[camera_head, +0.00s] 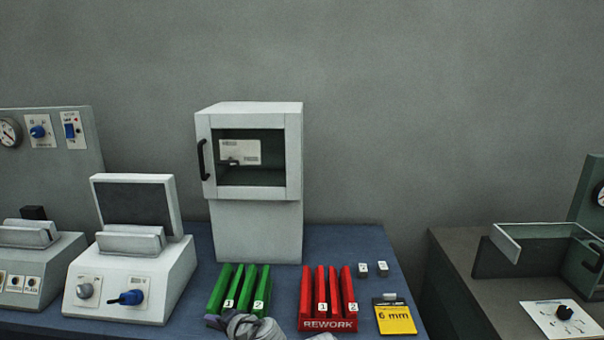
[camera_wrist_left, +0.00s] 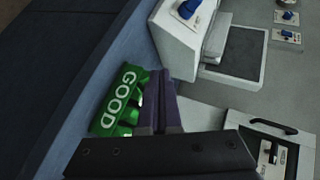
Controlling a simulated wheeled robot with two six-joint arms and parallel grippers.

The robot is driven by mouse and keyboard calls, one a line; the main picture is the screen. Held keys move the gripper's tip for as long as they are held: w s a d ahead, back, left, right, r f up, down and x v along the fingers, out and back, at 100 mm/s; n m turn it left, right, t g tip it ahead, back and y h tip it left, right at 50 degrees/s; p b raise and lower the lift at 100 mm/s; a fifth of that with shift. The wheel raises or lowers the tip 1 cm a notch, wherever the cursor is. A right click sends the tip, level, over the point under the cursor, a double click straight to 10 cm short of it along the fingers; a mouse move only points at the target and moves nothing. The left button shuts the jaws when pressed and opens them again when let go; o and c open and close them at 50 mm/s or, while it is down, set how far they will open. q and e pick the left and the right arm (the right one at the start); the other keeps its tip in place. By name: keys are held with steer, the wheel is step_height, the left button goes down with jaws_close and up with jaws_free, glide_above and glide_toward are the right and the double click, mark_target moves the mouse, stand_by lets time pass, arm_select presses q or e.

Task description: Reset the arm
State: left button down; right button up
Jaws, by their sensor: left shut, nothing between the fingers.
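My left gripper (camera_head: 240,322) shows at the bottom of the head view, just in front of the green rack (camera_head: 236,290) with slots labelled 1 and 2. In the left wrist view its dark purple fingers (camera_wrist_left: 156,105) are together with nothing between them. They overlap part of the green rack marked GOOD (camera_wrist_left: 118,98); I cannot tell whether they touch it.
A red REWORK rack (camera_head: 328,325) stands to the right, beside a yellow 6 mm card (camera_head: 395,318) and two small light blocks (camera_head: 372,269). A white cabinet (camera_head: 258,230) stands behind.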

arm_select(q)
steer(key=s+d+f+n+g+h, duration=0.1)
steer(key=s+d+f+g+h, duration=0.3)
steer(key=s+d+f, duration=0.2)
steer(key=s+d+f+n+g+h, duration=0.1)
steer(key=s+d+f+g+h, duration=0.3)
steer(key=s+d, duration=0.6)
step_height(320, 180, down, 2)
steer(key=shift+s+d+f+h, duration=0.15)
steer(key=shift+s+h, duration=0.1)
steer(key=shift+h, duration=0.15)
